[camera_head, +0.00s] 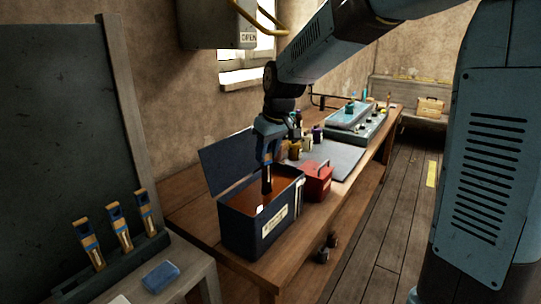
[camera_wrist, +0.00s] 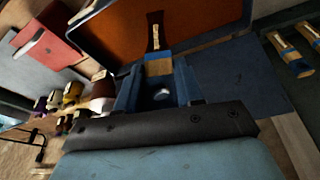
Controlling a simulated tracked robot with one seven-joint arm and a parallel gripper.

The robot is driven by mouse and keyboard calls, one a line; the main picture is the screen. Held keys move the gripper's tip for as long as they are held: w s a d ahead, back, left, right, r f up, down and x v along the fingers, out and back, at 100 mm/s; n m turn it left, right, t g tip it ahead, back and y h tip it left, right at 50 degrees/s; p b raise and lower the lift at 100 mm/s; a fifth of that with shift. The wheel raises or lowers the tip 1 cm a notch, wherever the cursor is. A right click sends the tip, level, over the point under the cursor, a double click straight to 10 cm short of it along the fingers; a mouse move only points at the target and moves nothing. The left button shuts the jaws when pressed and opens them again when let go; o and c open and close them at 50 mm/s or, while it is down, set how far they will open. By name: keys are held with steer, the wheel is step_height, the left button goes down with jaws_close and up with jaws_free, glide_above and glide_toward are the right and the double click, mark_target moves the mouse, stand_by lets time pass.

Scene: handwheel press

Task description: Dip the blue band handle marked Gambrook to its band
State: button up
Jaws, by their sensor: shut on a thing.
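My gripper (camera_head: 268,158) is shut on a dark handle (camera_head: 267,182) with a tan section near the jaws. Several blue-and-tan handles (camera_head: 119,226) stand tilted in a dark rack (camera_head: 110,270) at the left.
The box's lid (camera_head: 226,163) stands open behind it. A red box (camera_head: 317,181) with a handle sits close on its right. A blue block (camera_head: 161,276) lies near the rack.

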steer(key=shift+r, duration=2.3)
stand_by(4.0)
steer(key=shift+r, duration=2)
